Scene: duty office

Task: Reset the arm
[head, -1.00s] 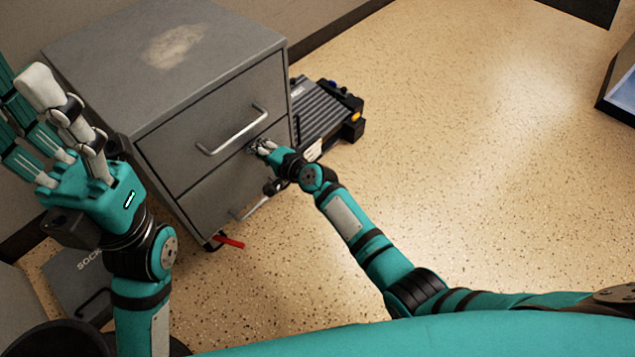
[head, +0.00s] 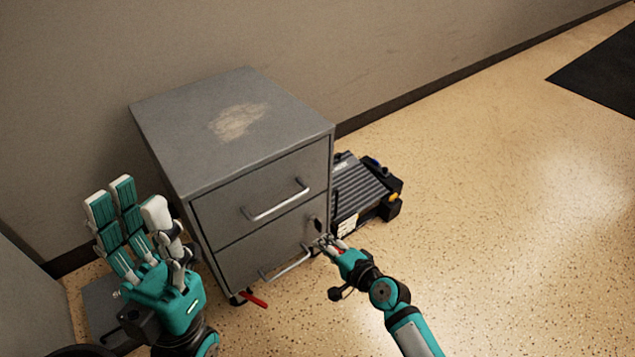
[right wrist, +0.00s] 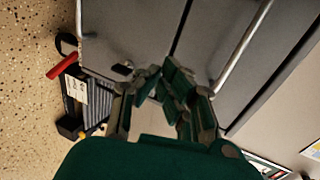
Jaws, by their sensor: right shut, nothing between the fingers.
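A grey two-drawer metal cabinet (head: 165,125) stands against the wall in the head view, both drawers shut. Its upper handle (head: 275,200) and lower handle (head: 286,264) are bare. My right gripper (head: 325,240) is in front of the lower drawer's right edge, shut and empty. In the right wrist view its fingers (right wrist: 155,82) are drawn together before the cabinet front (right wrist: 215,45); contact with it cannot be told. My left gripper (head: 130,205) is raised at the left of the cabinet, fingers extended and open, with nothing in it.
A dark ribbed device (head: 362,190) lies on the floor right of the cabinet. A red lever (head: 253,299) sticks out at the cabinet's foot. A black mat (head: 605,75) lies at the far right. The speckled floor (head: 500,230) between is clear.

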